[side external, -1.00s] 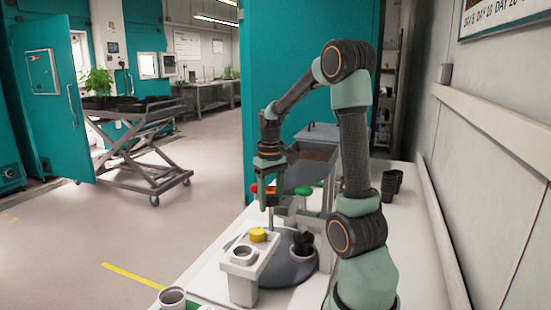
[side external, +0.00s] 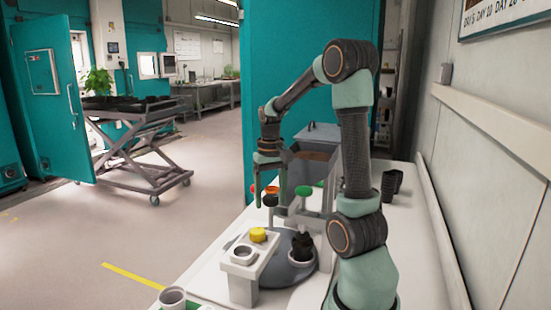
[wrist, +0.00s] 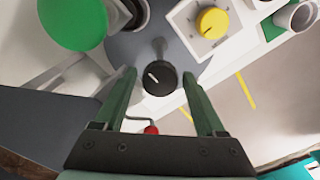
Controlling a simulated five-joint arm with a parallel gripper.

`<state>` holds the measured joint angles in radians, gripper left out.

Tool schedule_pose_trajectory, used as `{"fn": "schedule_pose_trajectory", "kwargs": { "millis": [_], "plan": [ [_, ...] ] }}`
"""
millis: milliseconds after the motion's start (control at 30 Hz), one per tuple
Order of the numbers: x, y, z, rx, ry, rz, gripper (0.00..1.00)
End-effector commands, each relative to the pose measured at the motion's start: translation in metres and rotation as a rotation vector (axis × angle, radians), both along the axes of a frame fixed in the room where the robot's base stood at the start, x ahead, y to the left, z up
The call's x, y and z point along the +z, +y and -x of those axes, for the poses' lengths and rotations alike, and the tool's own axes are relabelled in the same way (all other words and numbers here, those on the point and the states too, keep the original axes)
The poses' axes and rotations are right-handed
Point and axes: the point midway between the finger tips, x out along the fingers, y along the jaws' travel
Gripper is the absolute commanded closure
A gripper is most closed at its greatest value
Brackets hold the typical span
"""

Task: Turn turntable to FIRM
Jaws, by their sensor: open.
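The turntable is a round grey disc (side external: 283,272) on the white bench, partly hidden by a white stand; part of it shows in the wrist view (wrist: 125,48). A black knob (wrist: 160,79) with a white mark sits on a grey post above it; the knob also shows in the side view (side external: 270,201). My gripper (side external: 270,205) is open, with its fingers on either side of the knob. In the wrist view my gripper (wrist: 159,76) shows gaps beside the knob. I cannot read a FIRM label.
A yellow dial (wrist: 212,23) sits on the white stand (side external: 240,275). A black pot (side external: 303,247) stands in a cup on the disc. A green disc (wrist: 72,22) and a red ball (wrist: 151,130) are close to my gripper. A grey bin (side external: 312,165) stands behind.

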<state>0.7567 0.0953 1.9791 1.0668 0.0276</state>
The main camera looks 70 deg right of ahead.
Motion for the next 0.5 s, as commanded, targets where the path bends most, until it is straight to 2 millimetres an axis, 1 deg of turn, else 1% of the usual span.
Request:
{"fn": "schedule_pose_trajectory", "kwargs": {
  "millis": [100,500],
  "plan": [
    [0.012,0.0,0.0,0.0,-0.002,0.002,0.28],
    [0.048,0.0,0.0,0.0,-0.002,0.002,0.28]
  ]
}}
